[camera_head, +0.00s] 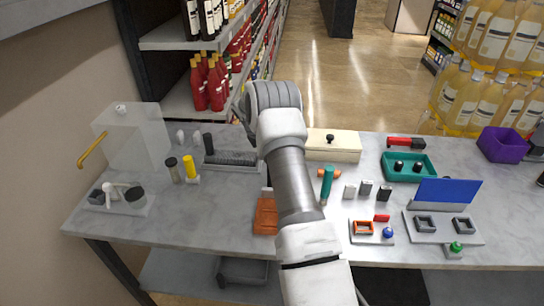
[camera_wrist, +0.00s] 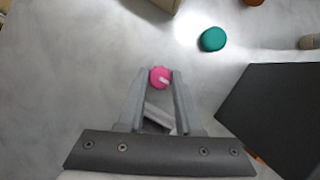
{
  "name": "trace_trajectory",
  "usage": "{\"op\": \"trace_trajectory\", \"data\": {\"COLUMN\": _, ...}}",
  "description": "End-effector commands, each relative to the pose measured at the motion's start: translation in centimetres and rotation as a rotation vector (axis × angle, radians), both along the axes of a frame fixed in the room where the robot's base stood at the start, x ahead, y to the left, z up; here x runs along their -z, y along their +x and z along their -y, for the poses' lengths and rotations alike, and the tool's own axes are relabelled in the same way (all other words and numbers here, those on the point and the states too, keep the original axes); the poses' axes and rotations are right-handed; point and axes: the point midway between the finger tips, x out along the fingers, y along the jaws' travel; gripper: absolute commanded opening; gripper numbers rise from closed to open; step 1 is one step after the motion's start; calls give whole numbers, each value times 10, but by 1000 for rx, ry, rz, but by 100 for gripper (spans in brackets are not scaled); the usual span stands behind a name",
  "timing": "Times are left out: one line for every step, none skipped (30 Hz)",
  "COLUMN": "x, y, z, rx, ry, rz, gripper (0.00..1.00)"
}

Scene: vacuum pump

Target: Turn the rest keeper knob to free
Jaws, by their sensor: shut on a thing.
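A round pink knob (camera_wrist: 158,76) with a short white mark on its top shows in the wrist view. It is the only knob between my fingers, and I take it for the rest keeper knob. The white mark points toward the right of the picture. My gripper (camera_wrist: 161,84) is shut on the knob, one finger at each side. A pale grey bar (camera_wrist: 158,116) shows between the fingers, below the knob in the picture. In the head view my own arm hides the knob and my gripper.
A teal upright cylinder (camera_head: 326,183) stands close by, right of my arm; its round top shows in the wrist view (camera_wrist: 212,39). A dark panel (camera_wrist: 275,105) is right of my gripper. A cream box (camera_head: 335,147) stands behind. An orange block (camera_head: 266,216) lies left of my arm.

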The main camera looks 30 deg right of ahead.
Motion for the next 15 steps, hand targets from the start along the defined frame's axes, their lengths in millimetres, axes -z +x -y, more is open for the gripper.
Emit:
{"op": "trace_trajectory", "data": {"x": 1, "y": 0, "z": -1, "rx": 10, "ry": 2, "rz": -1, "gripper": 0}}
{"op": "trace_trajectory", "data": {"x": 1, "y": 0, "z": -1, "rx": 16, "ry": 2, "rz": -1, "gripper": 0}}
{"op": "trace_trajectory", "data": {"x": 1, "y": 0, "z": -1, "rx": 22, "ry": 2, "rz": 0, "gripper": 0}}
{"op": "trace_trajectory", "data": {"x": 1, "y": 0, "z": -1, "rx": 25, "ry": 2, "rz": 0, "gripper": 0}}
{"op": "trace_trajectory", "data": {"x": 1, "y": 1, "z": -1, "rx": 27, "ry": 2, "rz": 0, "gripper": 0}}
{"op": "trace_trajectory", "data": {"x": 1, "y": 1, "z": -1, "rx": 30, "ry": 2, "rz": 0, "gripper": 0}}
{"op": "trace_trajectory", "data": {"x": 1, "y": 0, "z": -1, "rx": 33, "ry": 2, "rz": 0, "gripper": 0}}
{"op": "trace_trajectory", "data": {"x": 1, "y": 0, "z": -1, "rx": 34, "ry": 2, "rz": -1, "gripper": 0}}
{"op": "trace_trajectory", "data": {"x": 1, "y": 0, "z": -1, "rx": 35, "ry": 2, "rz": 0, "gripper": 0}}
{"op": "trace_trajectory", "data": {"x": 1, "y": 0, "z": -1, "rx": 35, "ry": 2, "rz": 0, "gripper": 0}}
{"op": "trace_trajectory", "data": {"x": 1, "y": 0, "z": -1, "rx": 35, "ry": 2, "rz": 0, "gripper": 0}}
{"op": "trace_trajectory", "data": {"x": 1, "y": 0, "z": -1, "rx": 35, "ry": 2, "rz": 0, "gripper": 0}}
{"op": "trace_trajectory", "data": {"x": 1, "y": 0, "z": -1, "rx": 35, "ry": 2, "rz": 0, "gripper": 0}}
{"op": "trace_trajectory", "data": {"x": 1, "y": 0, "z": -1, "rx": 35, "ry": 2, "rz": 0, "gripper": 0}}
{"op": "trace_trajectory", "data": {"x": 1, "y": 0, "z": -1, "rx": 35, "ry": 2, "rz": 0, "gripper": 0}}
